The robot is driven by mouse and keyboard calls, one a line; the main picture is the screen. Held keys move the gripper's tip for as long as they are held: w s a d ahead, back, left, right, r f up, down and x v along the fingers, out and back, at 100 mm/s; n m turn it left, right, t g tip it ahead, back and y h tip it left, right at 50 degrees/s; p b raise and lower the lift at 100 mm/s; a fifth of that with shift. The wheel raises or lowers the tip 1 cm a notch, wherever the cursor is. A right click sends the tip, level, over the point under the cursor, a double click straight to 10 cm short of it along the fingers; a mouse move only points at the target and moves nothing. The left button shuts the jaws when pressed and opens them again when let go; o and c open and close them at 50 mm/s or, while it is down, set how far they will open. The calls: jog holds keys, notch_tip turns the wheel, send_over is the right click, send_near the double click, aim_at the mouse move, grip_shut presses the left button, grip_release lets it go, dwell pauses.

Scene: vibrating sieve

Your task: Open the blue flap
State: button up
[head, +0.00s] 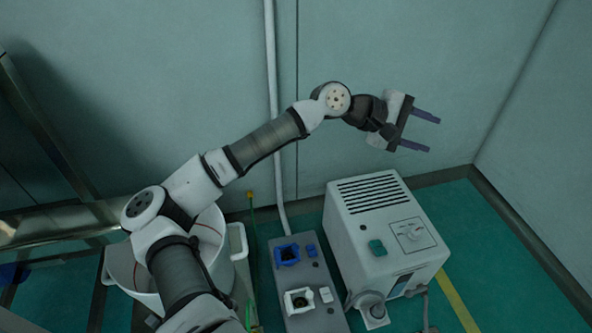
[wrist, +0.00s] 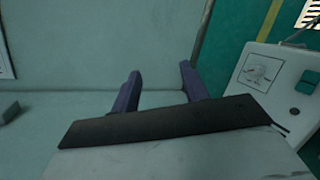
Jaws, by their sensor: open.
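A blue socket-like fitting (head: 288,254) sits on the grey panel (head: 283,323) at the bottom centre of the head view. It has a dark middle and a small blue piece (head: 311,250) at its right side; I cannot tell which part is the flap or how it stands. My gripper (head: 433,135) is open and empty, high in the air, above and to the right of the panel and well apart from it. In the wrist view its two dark purple fingers (wrist: 160,70) stand apart with nothing between them. The blue fitting does not show in the wrist view.
A white fitting (head: 298,301) lies below the blue one on the panel. A white box machine (head: 349,216) with vents and a dial stands right of it, also in the wrist view (wrist: 285,115). A white tub (head: 122,268) stands left. Walls are behind and right.

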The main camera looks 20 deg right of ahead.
jog(key=w+a+f+m+t+y+b, duration=0.1)
jog(key=w+a+f+m+y, duration=0.15)
jog(key=f, duration=0.75)
jog(key=w+a+f+m+y+b, duration=0.1)
jog(key=f+y+b, duration=0.15)
jog(key=f, duration=0.75)
jog(key=m+t+y+b, duration=0.3)
jog(key=m+y+b, duration=0.1)
jog(key=y, duration=0.5)
send_over(296, 247)
notch_tip(296, 247, down, 19)
notch_tip(296, 247, down, 13)
jog(key=b, duration=0.4)
jog(key=shift+s, duration=0.1)
jog(key=shift+f, duration=0.5)
grip_shut()
